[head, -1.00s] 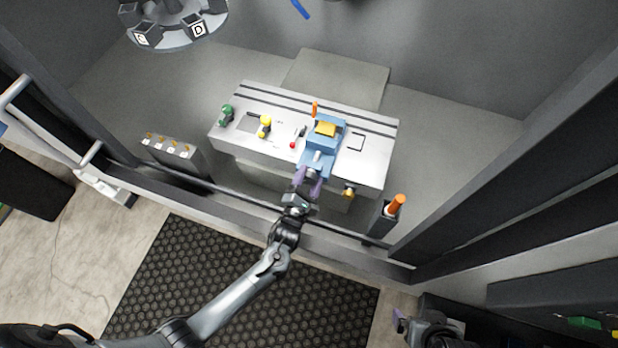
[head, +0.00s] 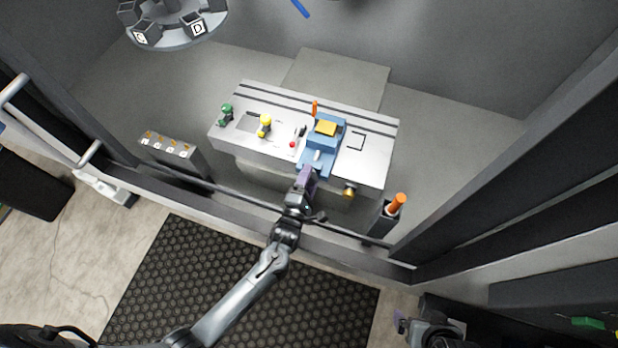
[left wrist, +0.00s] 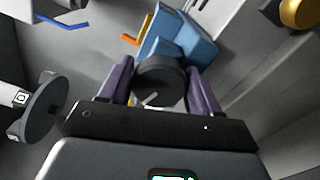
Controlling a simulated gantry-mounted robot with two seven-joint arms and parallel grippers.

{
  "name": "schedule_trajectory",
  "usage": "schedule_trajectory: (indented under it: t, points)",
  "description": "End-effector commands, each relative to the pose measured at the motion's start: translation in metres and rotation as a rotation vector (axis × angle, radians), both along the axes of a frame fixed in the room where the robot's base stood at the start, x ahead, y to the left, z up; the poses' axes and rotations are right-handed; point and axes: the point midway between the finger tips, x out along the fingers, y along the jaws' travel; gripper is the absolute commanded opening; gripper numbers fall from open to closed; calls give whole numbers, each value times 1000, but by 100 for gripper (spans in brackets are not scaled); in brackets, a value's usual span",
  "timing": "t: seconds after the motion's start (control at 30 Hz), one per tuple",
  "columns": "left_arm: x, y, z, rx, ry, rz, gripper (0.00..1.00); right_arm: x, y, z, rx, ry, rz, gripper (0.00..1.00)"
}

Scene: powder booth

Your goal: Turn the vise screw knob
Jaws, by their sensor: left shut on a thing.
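The blue vise (head: 322,142) stands on the light workbench (head: 372,150) with a yellow block (head: 326,128) at its top. My left gripper (head: 306,176) is at the vise's near end. In the left wrist view its purple fingers (left wrist: 160,88) lie on both sides of the dark round screw knob (left wrist: 158,76), shut on it. The blue vise body (left wrist: 185,42) is just beyond the knob. In the head view the knob is hidden by the gripper. My right gripper (head: 401,324) is low at the right, away from the bench; its jaw state is unclear.
On the bench are a green item (head: 227,113), a yellow item (head: 264,125) and a small red knob (head: 292,145). A brass knob (head: 349,191) sits on the bench front. A holder with an orange handle (head: 397,203) stands to the right. A booth rail runs in front.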

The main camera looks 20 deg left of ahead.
Motion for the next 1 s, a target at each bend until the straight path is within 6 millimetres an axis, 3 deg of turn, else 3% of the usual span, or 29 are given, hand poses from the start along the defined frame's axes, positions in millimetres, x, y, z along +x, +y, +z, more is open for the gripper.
schedule_trajectory:
  t: [1.0]
  points:
    - [0,0,-3,965,36,-1,32,0,2,6,9,0,-6,100]
